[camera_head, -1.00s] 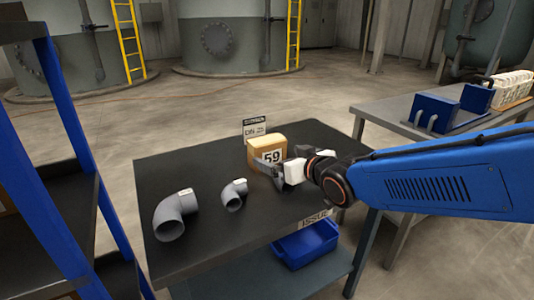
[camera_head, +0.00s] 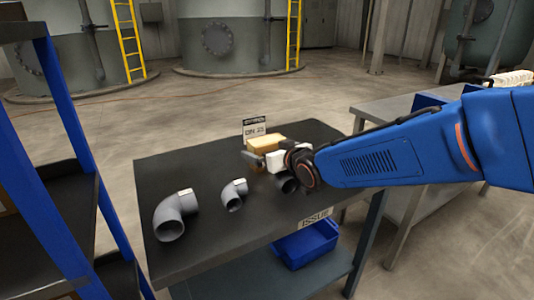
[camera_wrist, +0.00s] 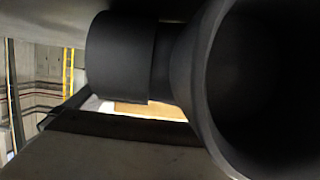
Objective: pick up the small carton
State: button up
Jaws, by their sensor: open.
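The small carton (camera_head: 266,142) is a tan box on the dark table, in front of an upright label card. In the head view its top shows, and my gripper covers most of its front. My gripper (camera_head: 256,157) is open at the near side of the carton, with a grey finger across its front. Whether it touches the carton cannot be told. In the wrist view large dark round shapes fill most of the picture.
Two grey pipe elbows, a larger one (camera_head: 174,214) and a smaller one (camera_head: 233,194), lie left of my gripper on the dark table (camera_head: 210,250). The label card (camera_head: 254,129) stands behind the carton. A blue bin (camera_head: 306,244) sits on the lower shelf. A blue rack (camera_head: 65,110) stands left.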

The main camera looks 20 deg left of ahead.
jog(key=shift+w+a, duration=0.1)
jog(key=shift+a, duration=0.05)
jog(key=c, duration=1.4)
